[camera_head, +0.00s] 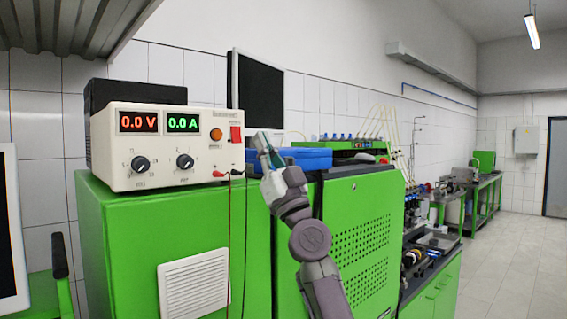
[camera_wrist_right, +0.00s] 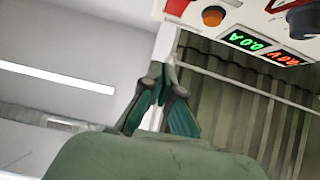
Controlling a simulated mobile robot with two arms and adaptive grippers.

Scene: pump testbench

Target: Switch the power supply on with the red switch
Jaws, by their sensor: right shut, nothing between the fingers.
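The power supply (camera_head: 180,115) is a cream box on a green cabinet. Its lit displays read 0.0 V and 0.0 A. The red switch (camera_head: 236,134) is at the right end of its front, beside an orange round light or button (camera_head: 216,135). My right gripper (camera_head: 263,140) is shut and empty, just right of the switch and apart from it in the head view. In the right wrist view the red switch (camera_wrist_right: 178,6) is at the top edge, beyond the shut fingertips (camera_wrist_right: 160,75). My left gripper is not in view.
A red and a black lead hang from the supply's lower front. A blue case (camera_head: 305,158) lies on the cabinet behind my gripper. A dark monitor (camera_head: 260,92) stands behind. A metal shelf (camera_head: 75,25) overhangs at upper left.

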